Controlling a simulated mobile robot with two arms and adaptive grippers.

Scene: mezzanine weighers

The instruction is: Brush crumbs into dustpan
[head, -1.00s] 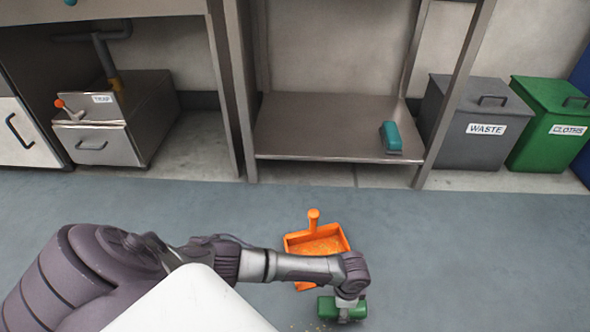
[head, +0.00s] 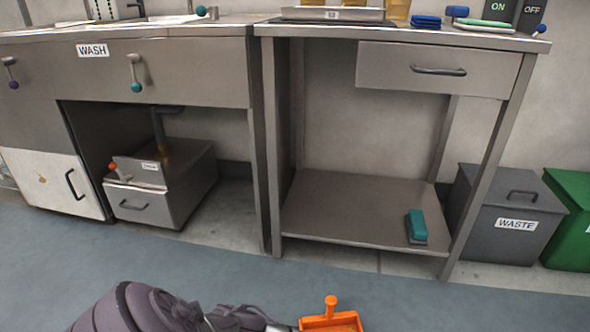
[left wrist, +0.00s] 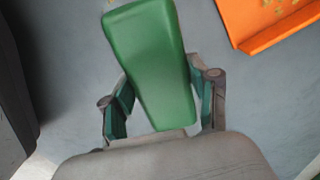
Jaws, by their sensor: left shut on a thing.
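The orange dustpan (head: 330,321) lies on the floor at the bottom of the head view, cut off by the frame edge. Its corner also shows at the upper right of the left wrist view (left wrist: 272,38), with some yellowish crumbs (left wrist: 275,6) in it. My left gripper (left wrist: 163,100) is shut on the green brush (left wrist: 148,55), seen in the left wrist view. The brush is beside the dustpan, apart from it in that view; its bristles are hidden. In the head view my left gripper is out of frame, and only my left arm shows. My right gripper is in neither view.
A steel table with a low shelf (head: 340,222) stands ahead, a teal brush-like block (head: 416,226) on the shelf. The grey WASTE bin (head: 508,215) and a green bin (head: 570,225) stand right. A wash unit (head: 150,75) stands left. Floor before them is clear.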

